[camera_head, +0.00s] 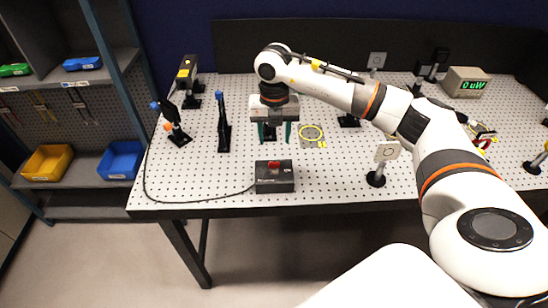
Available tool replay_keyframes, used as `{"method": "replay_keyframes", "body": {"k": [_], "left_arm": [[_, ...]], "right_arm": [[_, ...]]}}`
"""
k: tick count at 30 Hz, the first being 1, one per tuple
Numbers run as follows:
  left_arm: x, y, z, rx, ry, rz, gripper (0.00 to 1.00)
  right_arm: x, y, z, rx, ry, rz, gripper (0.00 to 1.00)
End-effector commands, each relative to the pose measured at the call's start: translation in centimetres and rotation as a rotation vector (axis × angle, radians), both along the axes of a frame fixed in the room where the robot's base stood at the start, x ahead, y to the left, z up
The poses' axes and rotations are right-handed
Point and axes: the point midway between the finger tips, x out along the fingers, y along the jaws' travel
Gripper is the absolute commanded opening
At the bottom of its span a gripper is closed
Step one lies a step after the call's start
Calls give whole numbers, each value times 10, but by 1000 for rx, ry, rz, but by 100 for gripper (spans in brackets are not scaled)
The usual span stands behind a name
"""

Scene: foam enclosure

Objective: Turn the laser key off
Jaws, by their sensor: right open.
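A dark grey laser box (274,180) sits near the front edge of the perforated table, with a red key or knob (273,165) on its top. A black cable runs from its left side along the table. My right gripper (273,138) hangs above the table just behind the box, pointing down. Its two green fingers are apart, with nothing visible between them, and do not touch the box. Which way the key is turned is too small to tell. My left gripper is out of view.
Posts with optics (223,125) stand left of my gripper. A yellow coil (311,133) lies to its right. A mounted plate (386,152) stands under my right arm. A power meter (465,81) reading 0 uW is at the back right. Shelves with bins are at left.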

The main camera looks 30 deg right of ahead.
Motion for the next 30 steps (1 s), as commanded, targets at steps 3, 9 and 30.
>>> {"method": "replay_keyframes", "body": {"k": [3,9,30], "left_arm": [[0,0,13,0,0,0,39],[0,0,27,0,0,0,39],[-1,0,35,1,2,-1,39]], "right_arm": [[-1,0,-22,1,6,1,51],[-1,1,-62,3,5,2,51],[0,1,-96,4,-1,3,35]]}}
